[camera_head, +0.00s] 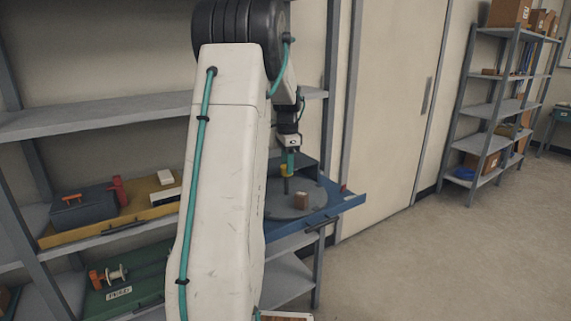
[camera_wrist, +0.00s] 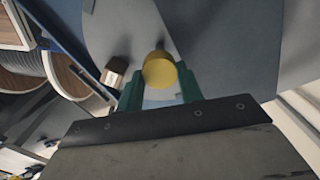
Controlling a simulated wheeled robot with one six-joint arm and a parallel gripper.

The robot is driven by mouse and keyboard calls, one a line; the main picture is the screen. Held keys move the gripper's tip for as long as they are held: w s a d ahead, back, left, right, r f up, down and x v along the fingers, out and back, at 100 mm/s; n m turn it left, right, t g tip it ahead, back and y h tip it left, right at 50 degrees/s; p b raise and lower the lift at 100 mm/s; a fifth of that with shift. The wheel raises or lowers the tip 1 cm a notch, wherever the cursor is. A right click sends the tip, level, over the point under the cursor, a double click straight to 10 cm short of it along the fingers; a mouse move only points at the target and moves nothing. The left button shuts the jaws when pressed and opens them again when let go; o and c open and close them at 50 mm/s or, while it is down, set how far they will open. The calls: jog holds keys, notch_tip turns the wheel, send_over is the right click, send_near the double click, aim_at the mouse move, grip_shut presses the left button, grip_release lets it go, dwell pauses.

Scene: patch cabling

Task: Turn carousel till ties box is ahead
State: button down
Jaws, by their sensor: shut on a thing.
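The carousel is a round grey turntable (camera_head: 283,208) on a blue pull-out tray (camera_head: 345,203); its disc also fills the top of the wrist view (camera_wrist: 215,35). A yellow knob (camera_head: 284,170) stands on it, and the wrist view shows its round top (camera_wrist: 158,69) between my green fingers. My gripper (camera_head: 290,160) is shut on this knob, pointing down; its fingers also show in the wrist view (camera_wrist: 160,88). A small brown box (camera_head: 301,201) sits on the disc towards the tray's front, and also shows in the wrist view (camera_wrist: 115,70). I cannot read any label on it. My arm hides the carousel's left part.
Left of my arm, a yellow tray (camera_head: 105,230) holds a dark toolbox (camera_head: 84,208). A green tray (camera_head: 150,290) below holds a spool (camera_head: 116,273). A door (camera_head: 395,110) and another shelf rack (camera_head: 495,110) stand to the right. The floor (camera_head: 440,260) at right is clear.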

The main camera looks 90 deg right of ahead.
jog(key=c, duration=0.9)
grip_release()
notch_tip(320, 180, up, 8)
jog(key=shift+f, duration=0.1)
